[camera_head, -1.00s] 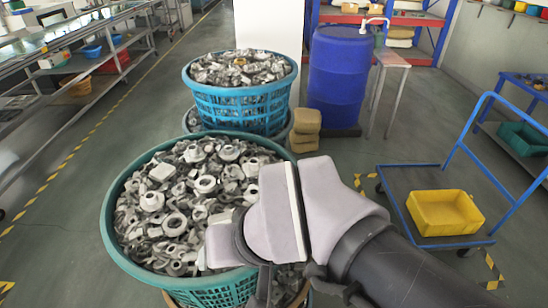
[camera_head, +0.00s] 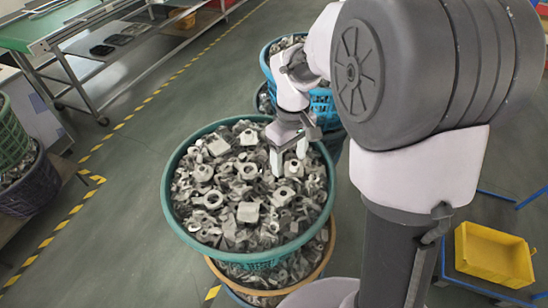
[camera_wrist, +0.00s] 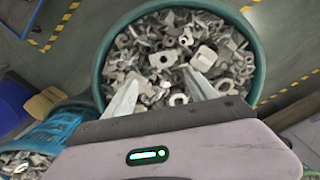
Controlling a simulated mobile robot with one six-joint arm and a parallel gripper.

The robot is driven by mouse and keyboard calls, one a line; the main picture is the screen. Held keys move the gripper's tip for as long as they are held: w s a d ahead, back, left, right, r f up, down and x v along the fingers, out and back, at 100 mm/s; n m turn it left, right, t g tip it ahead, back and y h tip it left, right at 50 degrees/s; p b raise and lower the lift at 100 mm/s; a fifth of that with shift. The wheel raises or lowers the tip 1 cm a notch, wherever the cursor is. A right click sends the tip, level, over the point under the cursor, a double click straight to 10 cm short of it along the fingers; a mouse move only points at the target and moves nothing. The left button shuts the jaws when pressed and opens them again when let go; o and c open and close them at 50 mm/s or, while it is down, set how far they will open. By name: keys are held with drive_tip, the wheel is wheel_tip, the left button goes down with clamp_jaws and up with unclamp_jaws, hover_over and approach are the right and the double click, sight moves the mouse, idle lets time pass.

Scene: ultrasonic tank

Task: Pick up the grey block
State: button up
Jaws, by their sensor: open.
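The round green basket (camera_head: 180,212) is full of grey metal parts. A squarish grey block (camera_head: 248,212) lies on top near the middle of the pile. Another blocky grey part (camera_head: 217,147) lies toward the back left. The wrist view also shows a pale blocky part (camera_wrist: 204,58) on the pile. I cannot tell which of these is the task's grey block. My gripper (camera_head: 289,157) points down over the right back part of the pile, fingers apart. In the wrist view its two fingers (camera_wrist: 160,80) spread over the parts, with nothing held between them.
A blue basket (camera_head: 322,104) of parts stands behind the green one. A yellow bin (camera_head: 494,254) is at the right. A green-topped table (camera_head: 60,25) stands at the back left. Stacked baskets (camera_head: 30,183) are at the left edge. Open floor with yellow-black tape lies between.

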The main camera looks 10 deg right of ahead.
drive_tip(key=b, duration=0.2)
hover_over(283, 191)
drive_tip(key=s, duration=0.1)
drive_tip(key=f, duration=1)
drive_tip(key=shift+s+d, duration=0.15)
drive_tip(key=shift+d, duration=0.2)
drive_tip(key=f, duration=0.3)
drive_tip(key=a+f+b, duration=0.1)
drive_tip(key=f, duration=0.1)
drive_tip(key=shift+w+f, duration=0.1)
drive_tip(key=shift+w, duration=0.15)
drive_tip(key=shift+s, duration=0.1)
clamp_jaws()
